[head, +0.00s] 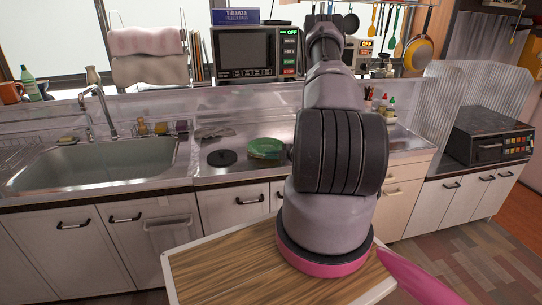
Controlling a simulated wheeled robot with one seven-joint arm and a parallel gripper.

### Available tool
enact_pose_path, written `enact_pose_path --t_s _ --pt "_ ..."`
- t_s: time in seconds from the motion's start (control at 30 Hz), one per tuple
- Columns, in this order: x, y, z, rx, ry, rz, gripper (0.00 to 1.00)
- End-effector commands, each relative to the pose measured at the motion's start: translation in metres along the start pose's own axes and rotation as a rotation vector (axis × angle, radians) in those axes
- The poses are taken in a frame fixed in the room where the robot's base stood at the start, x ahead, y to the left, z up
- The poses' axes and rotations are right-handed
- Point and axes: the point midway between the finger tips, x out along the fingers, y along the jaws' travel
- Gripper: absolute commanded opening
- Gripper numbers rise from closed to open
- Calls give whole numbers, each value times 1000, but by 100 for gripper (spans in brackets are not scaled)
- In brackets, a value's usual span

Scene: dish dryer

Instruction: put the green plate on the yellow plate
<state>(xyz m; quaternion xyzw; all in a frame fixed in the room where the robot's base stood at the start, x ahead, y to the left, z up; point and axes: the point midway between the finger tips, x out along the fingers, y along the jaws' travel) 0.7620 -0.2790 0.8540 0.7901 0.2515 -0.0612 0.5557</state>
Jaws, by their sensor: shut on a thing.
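The green plate (266,148) is on or just above the metal counter between the sink and my arm. It looks roughly level. Its right side lies close to the outline of my arm, and I cannot tell whether it touches the counter. My gripper is hidden behind my own arm, which fills the middle of the head view, so its hold on the plate is not visible. I do not see a yellow plate in this view.
A dark round disc (222,158) and a grey cloth (215,132) lie left of the plate. The sink (95,165) with its faucet (100,108) is further left. A microwave (258,52) stands behind. A wood-topped table (220,272) is in front.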

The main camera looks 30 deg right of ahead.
Motion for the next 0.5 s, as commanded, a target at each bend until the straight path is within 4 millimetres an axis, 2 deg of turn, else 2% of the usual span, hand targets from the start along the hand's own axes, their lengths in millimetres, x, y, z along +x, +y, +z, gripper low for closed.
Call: enact_pose_path --t_s 0.2,0.27,0.3,0.5 --pt "3 -5 3 1 0 1 0" --pt "2 -6 3 1 0 0 22" --pt "2 -6 3 0 0 0 37" --pt "2 -6 3 0 0 0 37"
